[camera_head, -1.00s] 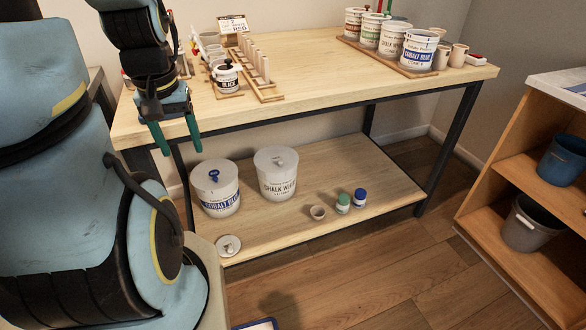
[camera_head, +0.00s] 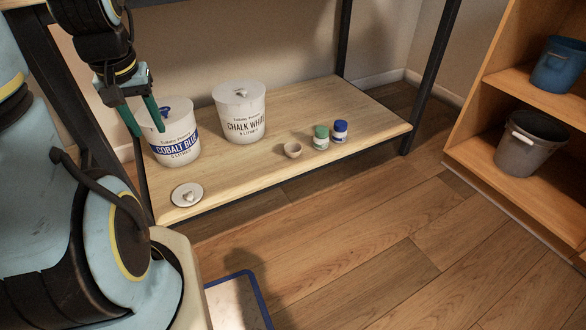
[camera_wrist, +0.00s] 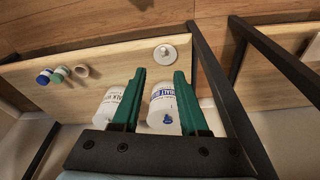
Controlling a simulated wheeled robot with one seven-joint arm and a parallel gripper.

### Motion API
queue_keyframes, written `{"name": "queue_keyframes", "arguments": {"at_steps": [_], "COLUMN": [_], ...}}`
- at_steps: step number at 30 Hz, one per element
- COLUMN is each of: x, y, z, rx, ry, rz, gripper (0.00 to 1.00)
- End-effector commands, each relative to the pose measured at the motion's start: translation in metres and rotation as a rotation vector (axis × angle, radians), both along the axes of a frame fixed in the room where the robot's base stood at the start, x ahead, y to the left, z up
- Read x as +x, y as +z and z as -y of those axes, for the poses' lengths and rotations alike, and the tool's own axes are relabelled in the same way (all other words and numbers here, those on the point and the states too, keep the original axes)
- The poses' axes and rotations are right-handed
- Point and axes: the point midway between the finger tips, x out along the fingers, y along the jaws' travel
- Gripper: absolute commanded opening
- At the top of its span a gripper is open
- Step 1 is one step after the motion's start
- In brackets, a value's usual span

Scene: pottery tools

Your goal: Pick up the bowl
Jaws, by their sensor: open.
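The bowl (camera_head: 292,150) is a small beige cup-like vessel. It stands upright on the lower shelf (camera_head: 350,108) of the table, left of a green-capped jar, and it also shows at the upper left of the wrist view (camera_wrist: 82,71). My gripper (camera_head: 144,118) has green fingers. They are apart with nothing between them that I can see held. In the head view it overlaps the cobalt blue bucket, well to the left of the bowl. In the wrist view the fingertips (camera_wrist: 160,72) point toward the shelf, with the bowl off to their left.
The cobalt blue bucket (camera_head: 178,145) and the chalk white bucket (camera_head: 240,125) stand on the shelf's left half. A round lid (camera_head: 187,195) lies near its front edge. Green-capped (camera_head: 321,140) and blue-capped (camera_head: 340,133) jars stand beside the bowl. Dark table legs (camera_head: 432,75) flank the shelf.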

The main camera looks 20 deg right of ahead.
Motion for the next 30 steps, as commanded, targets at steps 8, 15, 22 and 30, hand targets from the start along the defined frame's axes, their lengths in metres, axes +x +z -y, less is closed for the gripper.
{"name": "queue_keyframes", "arguments": {"at_steps": [8, 15, 22, 30], "x": [0.059, 0.14, 0.192, 0.2], "y": [-0.096, -0.143, -0.207, -0.287], "z": [0.04, 0.13, 0.253, 0.376], "rx": [0.018, 0.041, 0.056, 0.059], "ry": [-0.152, -0.416, -0.71, -0.983], "rz": [0.045, 0.107, 0.179, 0.256], "gripper": [0.43, 0.43, 0.43, 0.43]}}
